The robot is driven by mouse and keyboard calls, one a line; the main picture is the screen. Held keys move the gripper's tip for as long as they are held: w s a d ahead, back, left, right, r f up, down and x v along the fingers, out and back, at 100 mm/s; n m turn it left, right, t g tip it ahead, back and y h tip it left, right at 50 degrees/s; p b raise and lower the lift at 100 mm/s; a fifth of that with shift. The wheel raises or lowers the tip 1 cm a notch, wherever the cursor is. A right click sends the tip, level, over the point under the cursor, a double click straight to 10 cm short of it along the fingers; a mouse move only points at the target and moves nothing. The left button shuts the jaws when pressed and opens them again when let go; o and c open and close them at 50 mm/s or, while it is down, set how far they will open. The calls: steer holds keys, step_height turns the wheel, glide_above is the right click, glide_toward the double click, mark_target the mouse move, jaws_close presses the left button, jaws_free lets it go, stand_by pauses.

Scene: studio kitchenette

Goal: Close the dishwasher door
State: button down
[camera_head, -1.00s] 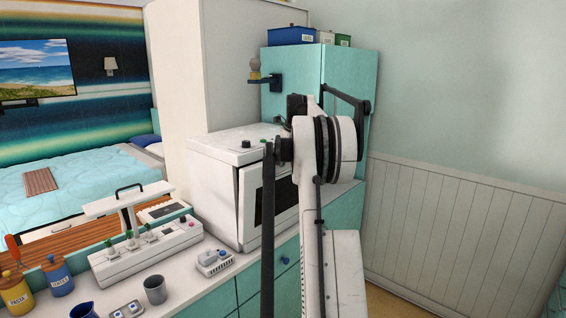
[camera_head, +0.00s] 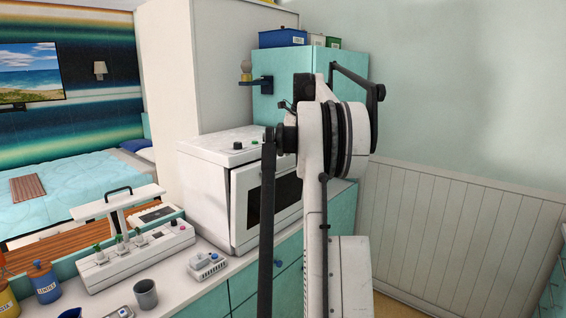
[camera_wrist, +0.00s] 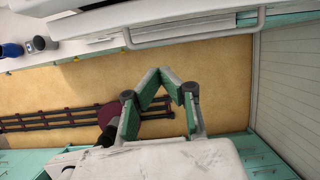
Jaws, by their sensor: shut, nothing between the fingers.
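The dishwasher (camera_head: 205,178) is a white box on the counter, with its front door (camera_head: 239,205) and dark window turned to the right. My arm hides part of the door. I cannot tell for sure how far the door stands open. In the wrist view, a white front with a long bar handle (camera_wrist: 195,29) runs along the top edge, seemingly the dishwasher. My gripper (camera_wrist: 165,74) shows in the wrist view, its green-padded fingers meeting at the tips, empty, over the floor and apart from the handle. In the head view the fingers are hidden behind my arm.
A white rack with small plants (camera_head: 135,258), a grey cup (camera_head: 146,294) and a small white device (camera_head: 207,265) stand on the counter left of the dishwasher. A teal cabinet (camera_head: 290,95) stands behind it.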

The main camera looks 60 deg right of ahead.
steer(key=s+a+t+h+p, duration=0.1)
steer(key=s+a+t+p, duration=0.15)
steer(key=a, duration=0.65)
steer(key=s+a+t+p, duration=0.1)
steer(key=a+t+p, duration=0.25)
steer(key=a, duration=0.45)
steer(key=p, duration=0.1)
glide_toward(238, 175)
step_height(238, 175, down, 4)
steer(key=w, duration=0.1)
steer(key=w+p, duration=0.1)
steer(key=w, duration=0.1)
steer(key=shift+w+d+f, duration=0.2)
steer(key=shift+w+d, duration=0.15)
steer(key=shift+w, duration=0.05)
steer(key=shift+w+d+p, duration=0.1)
steer(key=shift+w+p, duration=0.2)
steer(key=shift+w, duration=0.3)
